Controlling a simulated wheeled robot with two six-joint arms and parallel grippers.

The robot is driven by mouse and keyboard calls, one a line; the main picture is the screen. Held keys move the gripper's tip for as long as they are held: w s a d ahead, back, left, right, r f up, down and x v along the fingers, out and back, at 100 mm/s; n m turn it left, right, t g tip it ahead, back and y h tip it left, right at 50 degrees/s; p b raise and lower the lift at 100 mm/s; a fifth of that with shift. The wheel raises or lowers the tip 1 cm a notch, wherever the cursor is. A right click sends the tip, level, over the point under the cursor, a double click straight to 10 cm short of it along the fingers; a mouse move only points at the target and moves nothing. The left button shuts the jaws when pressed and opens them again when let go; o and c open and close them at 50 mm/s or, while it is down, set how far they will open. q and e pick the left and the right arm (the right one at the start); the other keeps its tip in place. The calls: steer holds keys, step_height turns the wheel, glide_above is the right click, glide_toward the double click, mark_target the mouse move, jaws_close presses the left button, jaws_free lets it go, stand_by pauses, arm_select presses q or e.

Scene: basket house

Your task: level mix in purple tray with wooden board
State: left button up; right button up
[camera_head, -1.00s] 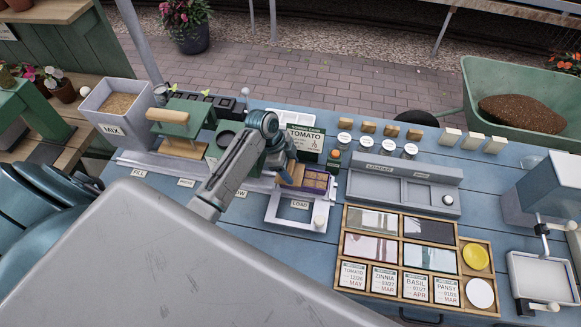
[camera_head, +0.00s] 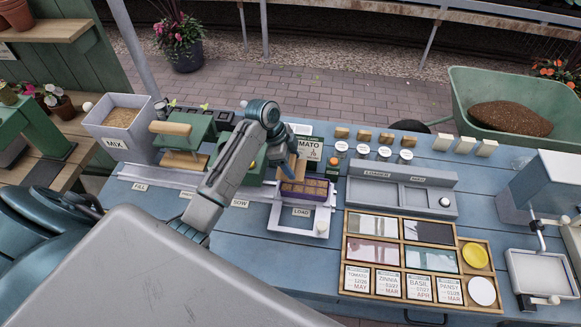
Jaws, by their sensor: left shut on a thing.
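The purple tray (camera_head: 318,190) sits at the load end of the white rail, near the middle of the head view. Its cells look brown, but the mix level in them is too small to judge. My left gripper (camera_head: 293,172) comes in from the left and reaches down over the tray's back left part. It is shut on the wooden board (camera_head: 291,165), a tan piece mostly hidden by the fingers. I cannot tell whether the board touches the mix. My right gripper is out of view.
The grey mix bin (camera_head: 148,110) and green press (camera_head: 180,132) stand at the left. A seed-packet case (camera_head: 398,240) and grey loader (camera_head: 405,182) lie right of the tray. A grey machine (camera_head: 545,180) stands at the far right. Blue tabletop is clear below the rail.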

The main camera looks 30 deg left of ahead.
arm_select(q)
steer(key=shift+r, duration=0.65)
steer(key=shift+w+r, duration=0.1)
steer(key=shift+r, duration=2.85)
steer(key=shift+f, duration=0.1)
